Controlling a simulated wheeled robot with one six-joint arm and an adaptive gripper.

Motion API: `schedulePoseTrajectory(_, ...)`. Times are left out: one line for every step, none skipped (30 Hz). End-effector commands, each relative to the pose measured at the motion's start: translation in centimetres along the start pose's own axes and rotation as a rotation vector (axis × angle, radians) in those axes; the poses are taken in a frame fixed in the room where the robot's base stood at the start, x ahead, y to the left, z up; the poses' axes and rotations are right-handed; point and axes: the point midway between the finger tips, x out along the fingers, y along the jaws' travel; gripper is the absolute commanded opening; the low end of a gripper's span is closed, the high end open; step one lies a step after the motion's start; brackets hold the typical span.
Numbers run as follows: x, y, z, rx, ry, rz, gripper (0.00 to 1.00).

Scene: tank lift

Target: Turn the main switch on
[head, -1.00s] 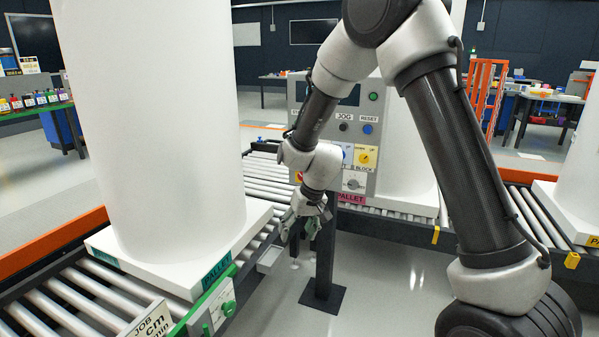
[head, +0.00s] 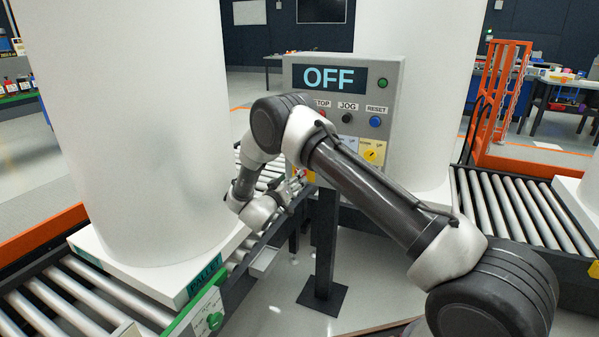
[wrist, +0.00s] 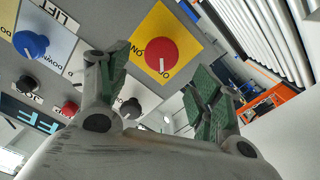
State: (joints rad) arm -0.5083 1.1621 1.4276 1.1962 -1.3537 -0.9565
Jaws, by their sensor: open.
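The control panel (head: 394,85) stands on a post, and its display (head: 329,79) reads OFF. In the wrist view a red round knob (wrist: 161,54) sits on a yellow plate (wrist: 180,23) marked ON, with a second label partly hidden. The knob's white pointer line is toward that second label. My gripper (wrist: 157,66) is open, with its green-padded fingers either side of the knob in the picture; contact cannot be told. In the head view my gripper (head: 300,181) is at the panel's lower left edge, and my arm hides much of the panel's lower part.
Other controls crowd the panel: a blue knob (wrist: 31,44), a red button (wrist: 70,108) and a yellow selector (head: 373,151). A large white tank (head: 130,120) on a pallet stands left on rollers; another (head: 428,100) is behind the panel.

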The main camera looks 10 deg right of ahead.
Motion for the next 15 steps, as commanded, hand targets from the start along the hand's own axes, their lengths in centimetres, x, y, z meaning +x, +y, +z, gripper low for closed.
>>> schedulePoseTrajectory(0.6,0.0,0.1,-0.003,-0.002,0.001,0.65)
schedulePoseTrajectory(1.1,0.0,0.1,-0.002,-0.002,0.001,0.65)
schedulePoseTrajectory(1.7,0.1,0.1,-0.002,-0.003,0.000,0.65)
schedulePoseTrajectory(2.2,0.1,0.1,-0.002,-0.002,0.001,0.65)
schedulePoseTrajectory(2.8,0.1,0.1,-0.001,-0.002,0.001,0.65)
schedulePoseTrajectory(3.5,0.1,0.1,-0.002,-0.002,0.000,0.65)
schedulePoseTrajectory(4.0,0.0,0.1,-0.002,-0.002,-0.001,0.65)
schedulePoseTrajectory(4.5,0.0,0.1,-0.001,-0.002,-0.001,0.65)
schedulePoseTrajectory(5.1,0.0,0.1,-0.001,-0.002,-0.001,0.65)
schedulePoseTrajectory(5.5,0.0,0.1,-0.001,-0.003,-0.001,0.65)
schedulePoseTrajectory(5.9,0.0,0.1,-0.001,-0.003,-0.002,0.65)
schedulePoseTrajectory(6.4,-0.1,0.1,-0.001,-0.002,-0.003,0.65)
schedulePoseTrajectory(6.6,-0.1,0.1,-0.002,-0.002,-0.004,0.65)
schedulePoseTrajectory(6.9,-0.1,0.1,-0.002,-0.002,-0.004,0.65)
schedulePoseTrajectory(7.1,-0.1,0.0,-0.001,-0.001,-0.004,0.65)
